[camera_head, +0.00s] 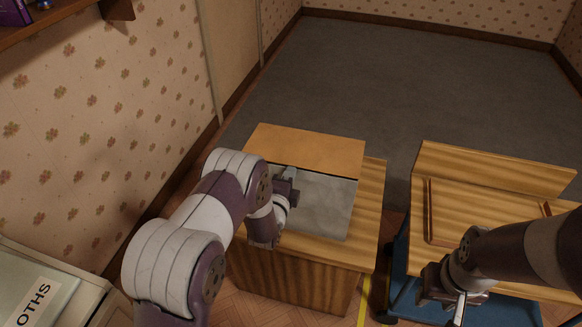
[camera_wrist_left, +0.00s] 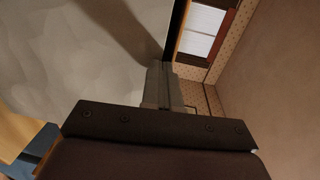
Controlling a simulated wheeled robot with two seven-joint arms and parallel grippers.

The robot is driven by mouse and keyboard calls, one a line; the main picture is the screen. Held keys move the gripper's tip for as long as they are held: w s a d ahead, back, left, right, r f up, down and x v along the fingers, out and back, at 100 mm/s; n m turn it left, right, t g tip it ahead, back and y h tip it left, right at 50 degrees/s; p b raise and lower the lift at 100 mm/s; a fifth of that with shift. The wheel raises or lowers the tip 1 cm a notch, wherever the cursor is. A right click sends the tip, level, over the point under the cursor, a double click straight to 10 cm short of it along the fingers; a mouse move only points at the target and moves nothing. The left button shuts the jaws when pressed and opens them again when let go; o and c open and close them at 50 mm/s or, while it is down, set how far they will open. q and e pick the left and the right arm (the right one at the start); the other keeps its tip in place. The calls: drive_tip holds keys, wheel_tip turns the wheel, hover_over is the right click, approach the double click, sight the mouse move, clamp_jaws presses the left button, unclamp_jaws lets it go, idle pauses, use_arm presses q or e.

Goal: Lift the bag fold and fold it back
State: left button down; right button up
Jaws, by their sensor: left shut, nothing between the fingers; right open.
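A pale grey panel (camera_head: 322,205), which looks like part of the bag, lies on the wooden cabinet. A plain tan flap (camera_head: 310,148) adjoins its far edge, with a thin dark line between them; I cannot tell for certain which piece is the fold. My left gripper (camera_head: 290,173) is shut and empty at the panel's far left part, close to the dark line. In the left wrist view its closed fingers (camera_wrist_left: 160,72) point toward that dark edge, beside the mottled grey surface (camera_wrist_left: 70,50); contact is unclear. My right gripper (camera_head: 459,309) is open and empty, low at the right.
The striped wooden cabinet (camera_head: 368,210) stands in the middle. To its right is a wooden piece with a raised frame (camera_head: 480,205) on a blue wheeled base (camera_head: 400,285). A flowered wall (camera_head: 90,120) bounds the left. Grey floor (camera_head: 400,90) behind is clear.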

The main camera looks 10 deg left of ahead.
use_arm(q)
drive_tip(key=shift+r+p, duration=0.4)
drive_tip(key=shift+r, duration=0.6)
drive_tip(key=shift+r+p, duration=0.15)
drive_tip(key=shift+p, duration=0.25)
drive_tip(key=s, duration=0.2)
drive_tip(key=s+p, duration=0.1)
drive_tip(key=s+r+p, duration=0.1)
drive_tip(key=s, duration=0.1)
drive_tip(key=shift+s+a, duration=0.1)
drive_tip(key=shift+s, duration=0.25)
idle(0.5)
